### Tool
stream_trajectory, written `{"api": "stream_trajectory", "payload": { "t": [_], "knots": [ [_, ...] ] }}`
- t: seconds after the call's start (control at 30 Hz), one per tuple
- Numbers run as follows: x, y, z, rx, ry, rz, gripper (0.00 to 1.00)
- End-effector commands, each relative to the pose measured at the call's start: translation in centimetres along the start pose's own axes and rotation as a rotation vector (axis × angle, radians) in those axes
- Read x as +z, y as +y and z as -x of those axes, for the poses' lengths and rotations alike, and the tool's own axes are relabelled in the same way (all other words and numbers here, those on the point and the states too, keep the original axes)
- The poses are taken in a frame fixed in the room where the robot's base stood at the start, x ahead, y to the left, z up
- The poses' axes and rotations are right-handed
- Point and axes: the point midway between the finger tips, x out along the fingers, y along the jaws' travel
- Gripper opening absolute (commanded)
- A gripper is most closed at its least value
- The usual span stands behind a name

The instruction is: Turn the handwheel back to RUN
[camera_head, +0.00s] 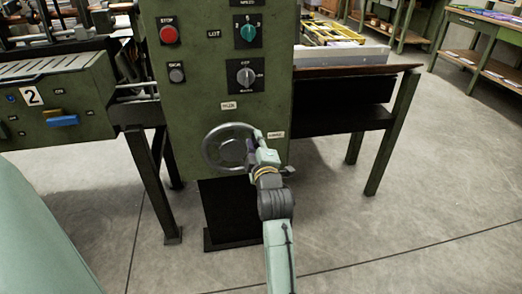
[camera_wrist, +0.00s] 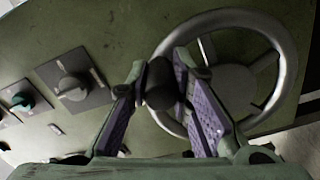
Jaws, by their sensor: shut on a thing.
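The grey handwheel (camera_head: 231,150) is mounted low on the front of the green machine cabinet (camera_head: 190,110). In the wrist view the handwheel (camera_wrist: 234,84) fills the upper right, with its rim, spokes and hub showing. A dark handle knob (camera_wrist: 160,84) stands out at the rim's left in that view. My gripper (camera_head: 256,138) is at the wheel's right side in the head view. In the wrist view my gripper (camera_wrist: 158,76) has its purple-padded fingers on either side of the knob, shut on it. The small labels near the wheel are too blurred to read surely.
Above the wheel are a red stop button (camera_head: 169,34), a green selector (camera_head: 248,31) and a black-and-grey selector (camera_head: 246,75). A table (camera_head: 395,110) with dark legs stands at the right. A unit marked 2 (camera_head: 60,100) is at the left. The floor in front is clear.

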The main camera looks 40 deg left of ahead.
Motion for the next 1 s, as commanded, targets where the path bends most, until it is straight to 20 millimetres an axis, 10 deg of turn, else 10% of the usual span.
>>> {"api": "stream_trajectory", "payload": {
  "t": [1.0],
  "knots": [
    [-7.2,0.6,0.0,0.006,0.009,0.79,0.0]
  ]
}}
